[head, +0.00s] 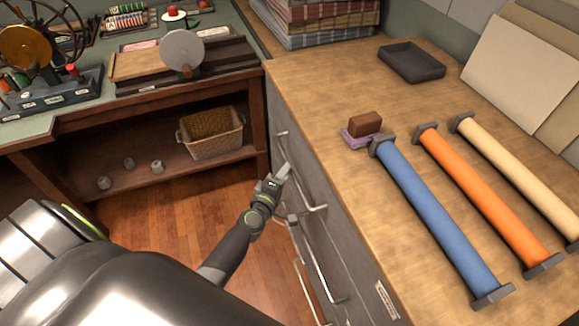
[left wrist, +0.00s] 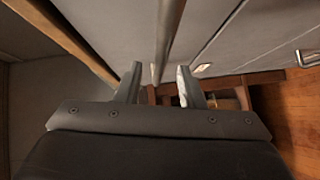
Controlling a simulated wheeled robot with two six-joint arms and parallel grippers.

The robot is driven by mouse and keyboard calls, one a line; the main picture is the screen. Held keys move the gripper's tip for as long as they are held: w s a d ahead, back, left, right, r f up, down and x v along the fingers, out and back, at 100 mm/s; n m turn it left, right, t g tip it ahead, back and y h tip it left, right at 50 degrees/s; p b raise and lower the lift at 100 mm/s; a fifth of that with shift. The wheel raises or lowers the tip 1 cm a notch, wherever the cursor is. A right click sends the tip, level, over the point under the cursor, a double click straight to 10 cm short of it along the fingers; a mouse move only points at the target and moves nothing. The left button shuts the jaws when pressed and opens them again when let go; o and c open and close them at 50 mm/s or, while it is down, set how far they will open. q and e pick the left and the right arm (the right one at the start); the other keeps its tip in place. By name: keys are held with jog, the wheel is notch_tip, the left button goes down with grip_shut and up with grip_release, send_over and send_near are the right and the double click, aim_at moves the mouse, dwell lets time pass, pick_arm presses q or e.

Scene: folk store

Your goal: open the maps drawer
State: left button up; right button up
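A grey cabinet (head: 345,245) with several drawers and long metal bar handles stands under the wooden counter. Its drawers look shut. I cannot tell which is the maps drawer; a small label (head: 386,301) on the front is too small to read. My left gripper (head: 281,177) is at the drawer front, by the upper handles. In the left wrist view, a bar handle (left wrist: 168,40) runs between the two open fingers (left wrist: 159,82), with gaps on both sides. It does not look gripped. My right gripper is not in view.
The counter (head: 330,85) holds blue (head: 437,220), orange (head: 487,197) and cream rolls (head: 515,167), a brown block (head: 365,124) and a dark tray (head: 411,62). A wicker basket (head: 211,133) sits on a low shelf at left. Wooden floor lies open before the drawers.

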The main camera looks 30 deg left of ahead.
pick_arm(q)
jog(key=shift+w+a+f+b, duration=0.1)
jog(key=shift+w+f+b, duration=0.1)
jog(key=shift+w, duration=0.95)
jog(key=shift+w+a+f+b, duration=0.1)
jog(key=shift+w+f+b, duration=0.05)
jog(key=shift+w, duration=0.95)
grip_shut()
